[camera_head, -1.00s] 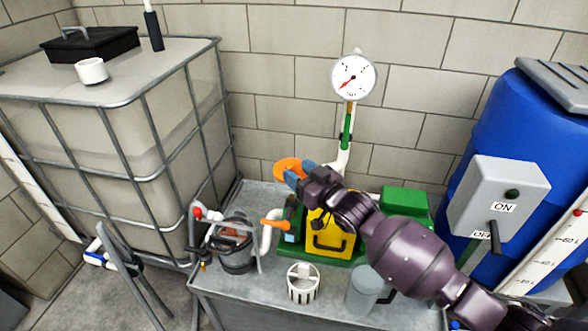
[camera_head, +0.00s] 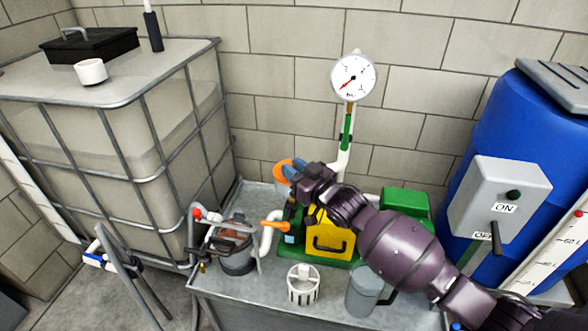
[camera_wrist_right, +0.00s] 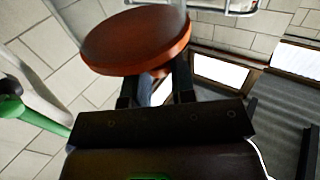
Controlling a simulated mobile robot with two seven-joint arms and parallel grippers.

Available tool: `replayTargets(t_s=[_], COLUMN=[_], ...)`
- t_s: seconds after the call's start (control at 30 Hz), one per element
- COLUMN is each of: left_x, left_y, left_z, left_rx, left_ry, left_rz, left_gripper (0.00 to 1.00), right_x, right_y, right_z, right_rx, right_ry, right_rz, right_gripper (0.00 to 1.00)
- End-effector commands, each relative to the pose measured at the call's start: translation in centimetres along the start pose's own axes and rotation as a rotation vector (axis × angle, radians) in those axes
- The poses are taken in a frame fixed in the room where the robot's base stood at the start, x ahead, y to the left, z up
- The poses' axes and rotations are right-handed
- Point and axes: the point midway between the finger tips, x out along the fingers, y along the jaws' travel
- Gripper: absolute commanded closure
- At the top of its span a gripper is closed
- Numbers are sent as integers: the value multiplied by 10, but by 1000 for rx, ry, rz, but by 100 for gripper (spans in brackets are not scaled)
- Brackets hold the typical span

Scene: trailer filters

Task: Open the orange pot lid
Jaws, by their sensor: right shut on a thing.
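My right gripper (camera_head: 293,171) is shut on the orange lid (camera_head: 279,172), a round disc, and holds it up in front of the wall, above the green and yellow pump (camera_head: 328,237). In the right wrist view the lid (camera_wrist_right: 140,36) sits at the fingertips, with its broad face tilted. A grey pot (camera_head: 237,261) with something reddish showing at its top stands on the left of the metal bench, apart from the lid. My left gripper is not in view.
A white slotted basket (camera_head: 303,290) and a grey jug (camera_head: 362,297) stand on the bench's front part. A gauge (camera_head: 353,77) on a pipe rises behind. A caged tank (camera_head: 120,130) is left, a blue barrel (camera_head: 515,130) right.

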Motion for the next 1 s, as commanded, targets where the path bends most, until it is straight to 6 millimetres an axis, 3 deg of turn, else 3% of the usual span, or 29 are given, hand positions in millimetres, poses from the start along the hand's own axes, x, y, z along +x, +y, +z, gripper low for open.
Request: replayTargets(t_s=[0.37,0.7,1.0], left_x=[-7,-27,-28], left_y=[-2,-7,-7], left_z=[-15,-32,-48], left_rx=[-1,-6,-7], left_ry=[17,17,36], left_rz=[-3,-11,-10], left_gripper=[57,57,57], right_x=[2,9,16], right_y=[3,13,23], right_z=[-12,-30,-36], right_rx=[55,248,409], right_ry=[-42,-184,-300], right_rz=[0,1,1], right_gripper=[100,100,100])
